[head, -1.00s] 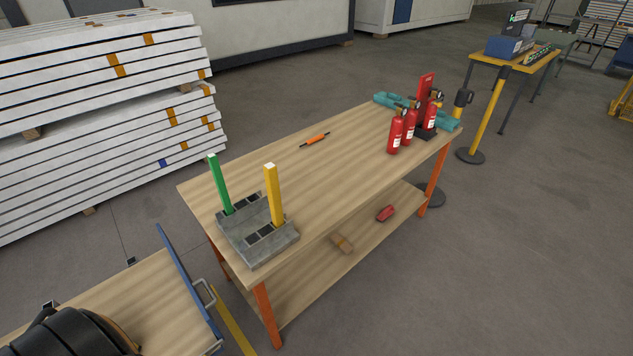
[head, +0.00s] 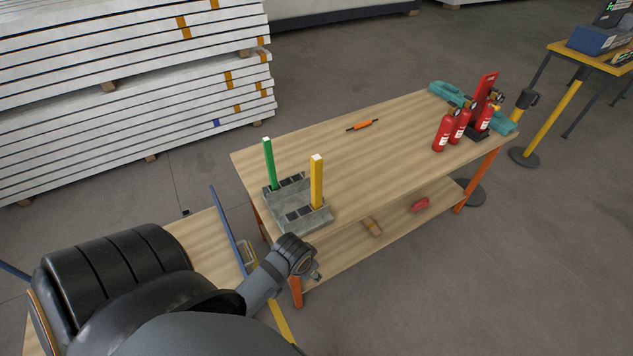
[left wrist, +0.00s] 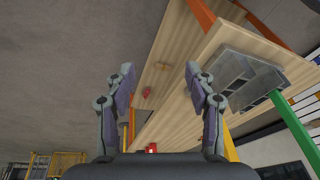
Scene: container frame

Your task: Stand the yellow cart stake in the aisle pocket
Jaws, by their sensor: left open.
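The yellow cart stake (head: 317,182) stands upright in the right part of a grey slotted block (head: 297,218) on the near left corner of the workbench. A green stake (head: 269,165) stands upright at the block's back left. Both stakes also show in the left wrist view, green (left wrist: 292,125) clearly and yellow (left wrist: 230,147) partly behind a finger. My left gripper (left wrist: 160,80) is open and empty, its fingers apart. In the head view it is mostly hidden behind its wrist, just in front of the bench's near left end, apart from both stakes. My right gripper is not in view.
The wooden workbench (head: 375,145) holds an orange pen-like tool (head: 362,125) and red extinguishers (head: 443,133) at its far right. Its lower shelf carries a red item (head: 419,205). A wooden cart with a blue rail (head: 227,226) stands at left. The bench's middle is clear.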

